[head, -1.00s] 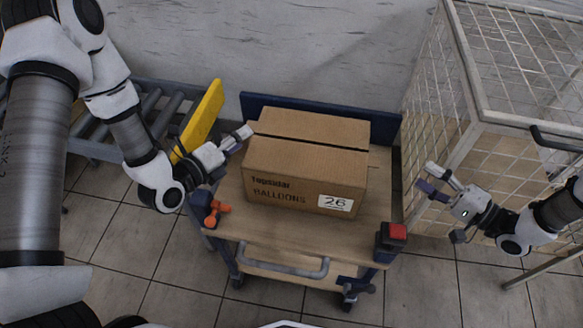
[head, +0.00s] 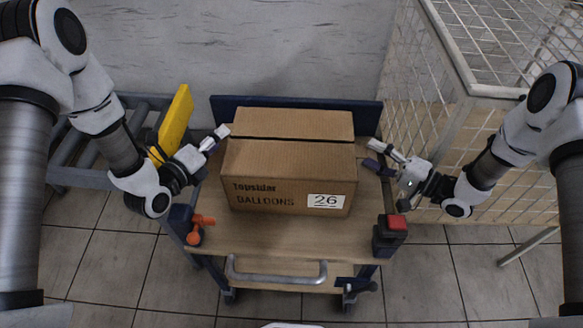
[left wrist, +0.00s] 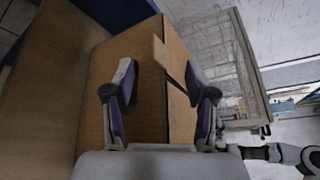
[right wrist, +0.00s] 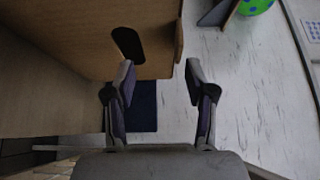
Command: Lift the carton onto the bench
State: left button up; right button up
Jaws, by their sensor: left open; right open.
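In the right wrist view the carton's side with a dark hand hole (right wrist: 128,44) lies ahead and left of the fingers. I cannot tell if the left fingers touch the carton.
The cart has a grey handle (head: 277,276), an orange knob (head: 196,230) and a red-topped block (head: 393,225) at its front corners. A roller conveyor with a yellow plate (head: 174,120) stands left. A wire cage (head: 480,60) stands right. No bench is clearly identifiable.

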aim_at(353, 145)
pick_arm(q)
jog(key=x, duration=0.3)
jog(key=shift+w+d+f, duration=0.1)
jog(key=shift+w+d, duration=0.05)
jog(key=shift+w, duration=0.15)
pick_arm(e)
jog(key=x, duration=0.5)
jog(key=shift+w+a, duration=0.2)
jog(key=shift+a, duration=0.1)
pick_arm(q)
grip_shut()
pick_arm(e)
jog(key=c, duration=1)
jog(key=shift+c, duration=0.2)
grip_shut()
